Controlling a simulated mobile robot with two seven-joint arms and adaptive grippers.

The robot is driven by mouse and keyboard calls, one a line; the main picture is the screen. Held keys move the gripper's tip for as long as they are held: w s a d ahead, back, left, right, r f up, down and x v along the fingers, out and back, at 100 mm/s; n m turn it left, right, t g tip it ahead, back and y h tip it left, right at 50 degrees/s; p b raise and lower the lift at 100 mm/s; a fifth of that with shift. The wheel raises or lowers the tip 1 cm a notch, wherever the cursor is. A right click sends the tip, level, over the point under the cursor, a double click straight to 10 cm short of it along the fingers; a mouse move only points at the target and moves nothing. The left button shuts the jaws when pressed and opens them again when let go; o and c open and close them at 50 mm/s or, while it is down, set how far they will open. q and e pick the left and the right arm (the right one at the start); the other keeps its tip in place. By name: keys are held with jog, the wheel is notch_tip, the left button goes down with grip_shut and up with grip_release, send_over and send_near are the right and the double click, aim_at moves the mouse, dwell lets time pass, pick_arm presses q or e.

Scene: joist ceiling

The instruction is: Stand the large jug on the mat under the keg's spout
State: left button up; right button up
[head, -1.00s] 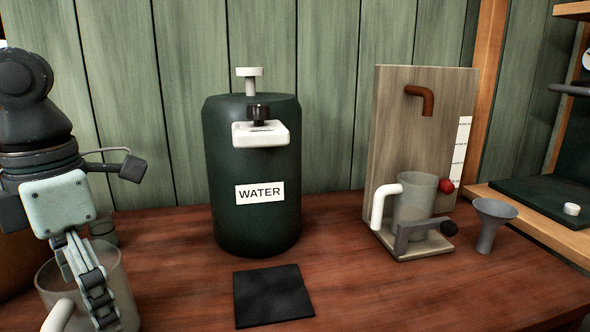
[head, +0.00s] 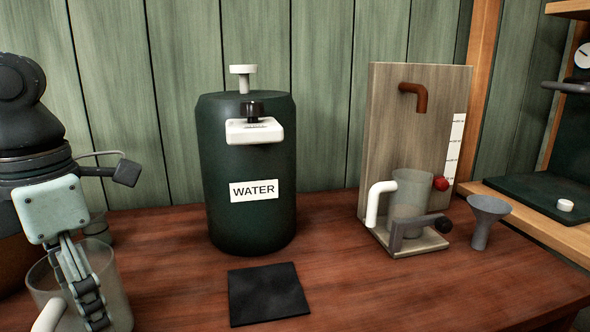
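The large jug (head: 112,283) is clear with a white handle (head: 50,314) and stands at the lower left of the head view, partly cut off by the bottom edge. My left gripper (head: 97,318) points down in front of or into the jug; its fingers look close together, but whether they grip the jug's wall I cannot tell. The dark green keg (head: 250,222) is labelled WATER and has a white and black spout (head: 254,130) on its front. The black square mat (head: 267,293) lies bare on the table before the keg. My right gripper is not in view.
A wooden stand (head: 415,120) at the right holds another clear jug (head: 408,200) with a white handle, behind a grey lever. A grey funnel (head: 484,222) stands beside it. A small clear cup (head: 97,228) is behind my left arm. The table between large jug and mat is clear.

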pick_arm(q)
jog(key=c, duration=0.4)
jog(key=shift+r+p, duration=1.65)
jog(key=shift+r, duration=1.35)
